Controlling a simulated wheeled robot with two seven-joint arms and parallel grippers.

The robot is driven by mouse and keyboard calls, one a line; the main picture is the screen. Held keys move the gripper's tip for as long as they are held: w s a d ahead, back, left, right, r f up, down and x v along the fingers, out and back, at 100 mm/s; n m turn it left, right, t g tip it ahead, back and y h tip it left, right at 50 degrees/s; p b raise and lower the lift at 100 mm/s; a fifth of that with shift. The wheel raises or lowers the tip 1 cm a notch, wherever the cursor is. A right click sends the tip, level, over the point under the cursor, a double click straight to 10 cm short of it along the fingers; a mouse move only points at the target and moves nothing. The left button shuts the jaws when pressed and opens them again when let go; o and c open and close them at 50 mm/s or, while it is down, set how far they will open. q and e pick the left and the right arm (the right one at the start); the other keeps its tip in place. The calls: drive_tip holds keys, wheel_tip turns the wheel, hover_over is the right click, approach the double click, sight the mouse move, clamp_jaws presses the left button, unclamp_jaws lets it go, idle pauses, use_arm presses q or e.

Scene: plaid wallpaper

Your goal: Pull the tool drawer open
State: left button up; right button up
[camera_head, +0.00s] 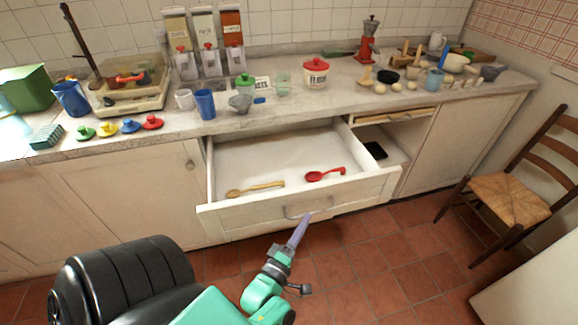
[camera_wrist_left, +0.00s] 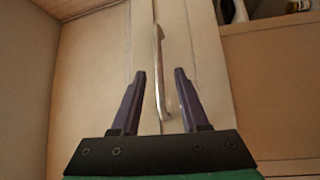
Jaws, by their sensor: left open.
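The tool drawer (camera_head: 245,219) is a pale wooden drawer under the counter, pulled well out, with its interior showing. A wooden spoon (camera_head: 255,189) and a red ladle (camera_head: 325,174) lie inside it. Its metal bar handle (camera_head: 291,211) is on the front panel and also shows in the left wrist view (camera_wrist_left: 159,45). My left gripper (camera_head: 304,217) is at the handle's right part in the head view. In the left wrist view its two purple fingers (camera_wrist_left: 160,73) are apart, one on each side of the handle's line. Contact cannot be told. My right gripper is out of view.
An open compartment (camera_head: 385,143) with a dark object is right of the drawer. The counter (camera_head: 340,82) above holds jars, mugs, coloured lids and a red grinder. A wooden chair (camera_head: 505,190) stands at the right. Tiled floor (camera_head: 390,250) lies clear before the drawer.

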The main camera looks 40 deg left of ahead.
use_arm(q)
drive_tip(key=b+v, duration=0.1)
drive_tip(key=v, duration=0.9)
